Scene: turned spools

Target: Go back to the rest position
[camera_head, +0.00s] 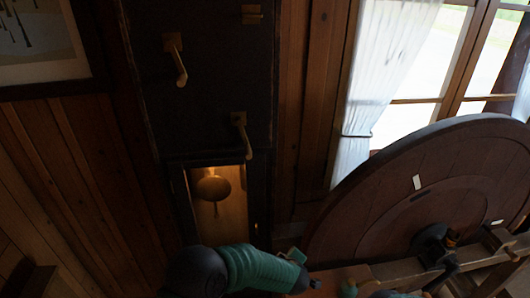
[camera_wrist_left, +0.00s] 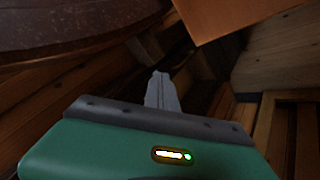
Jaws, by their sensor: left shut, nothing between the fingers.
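My left arm comes in along the bottom of the head view, with a dark joint and a green forearm. My left gripper (camera_head: 312,284) is at its right end, low in front of the big wooden wheel. In the left wrist view the grey fingers of my left gripper (camera_wrist_left: 161,78) are together with nothing between them. Another small teal part shows at the bottom edge of the head view, with dark parts near the wheel's hub. I cannot make out the right gripper's fingers there.
A large round wooden wheel (camera_head: 350,205) on a wooden frame (camera_head: 490,258) fills the right side. A dark cabinet (camera_head: 205,100) with brass handles stands behind, with a lit niche (camera_head: 235,205) low down. A curtained window (camera_head: 385,60) is at upper right. Wood-panelled walls (camera_head: 85,170) lie left.

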